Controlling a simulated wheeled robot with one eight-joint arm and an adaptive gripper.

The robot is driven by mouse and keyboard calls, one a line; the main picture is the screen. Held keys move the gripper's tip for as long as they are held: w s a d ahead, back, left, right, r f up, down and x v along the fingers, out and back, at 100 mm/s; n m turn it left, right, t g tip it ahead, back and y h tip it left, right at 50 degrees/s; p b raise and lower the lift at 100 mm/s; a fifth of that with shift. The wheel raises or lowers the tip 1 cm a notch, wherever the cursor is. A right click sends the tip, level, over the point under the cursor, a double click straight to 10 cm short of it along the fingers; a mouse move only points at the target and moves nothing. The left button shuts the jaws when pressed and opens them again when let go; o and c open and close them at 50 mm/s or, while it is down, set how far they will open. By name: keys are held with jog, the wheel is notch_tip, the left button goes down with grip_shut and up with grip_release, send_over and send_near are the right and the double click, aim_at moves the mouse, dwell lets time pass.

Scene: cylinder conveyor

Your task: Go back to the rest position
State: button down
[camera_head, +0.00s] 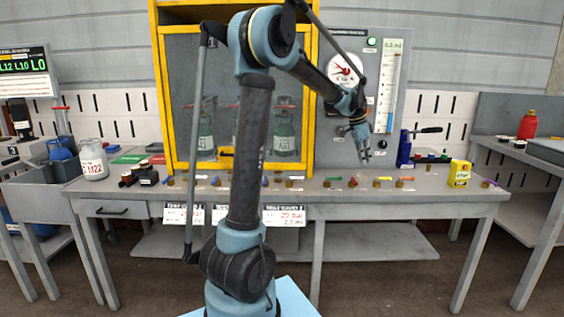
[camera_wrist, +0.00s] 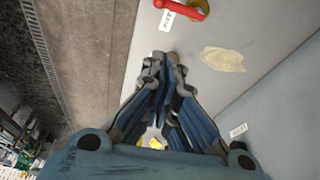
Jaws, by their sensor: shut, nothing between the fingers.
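My gripper (camera_head: 364,153) hangs above the right half of the grey workbench (camera_head: 330,196), in front of the gauge panel, pointing down. It is empty. In the wrist view my gripper (camera_wrist: 164,58) shows its fingers drawn together, with no object between the tips. My blue and dark grey arm rises through the middle of the head view and hides part of the bench and of the yellow-framed cabinet.
A yellow-framed cabinet (camera_head: 167,100) with gas cylinders inside stands behind my arm. The gauge panel (camera_head: 385,100) is to its right. Several small coloured valves line the bench front. A yellow can (camera_head: 459,173) and a white cylinder (camera_head: 93,160) stand on the bench.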

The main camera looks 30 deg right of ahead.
jog(key=w+a+n+t, duration=0.1)
jog(key=w+a+n, duration=0.25)
jog(key=a, duration=0.85)
jog(key=w+a+n+t, duration=0.1)
jog(key=w+a+n, duration=0.25)
jog(key=a, duration=0.95)
jog(key=w+a+n+t, duration=0.15)
jog(key=a+n, duration=0.25)
jog(key=a, duration=0.8)
jog(key=s+a+f+n+y, duration=0.1)
jog(key=s+a+f+n, duration=0.3)
jog(key=a, duration=0.4)
jog(key=s+a+f+n+y, duration=0.1)
jog(key=s+a+f+n, duration=0.3)
jog(key=a, duration=0.5)
jog(key=s+a+f+n+y, duration=0.1)
jog(key=s+a+f+n, duration=0.3)
jog(key=s+a+f, duration=0.2)
jog(key=a, duration=0.2)
jog(key=shift+a+f, duration=0.25)
jog(key=shift+a, duration=0.15)
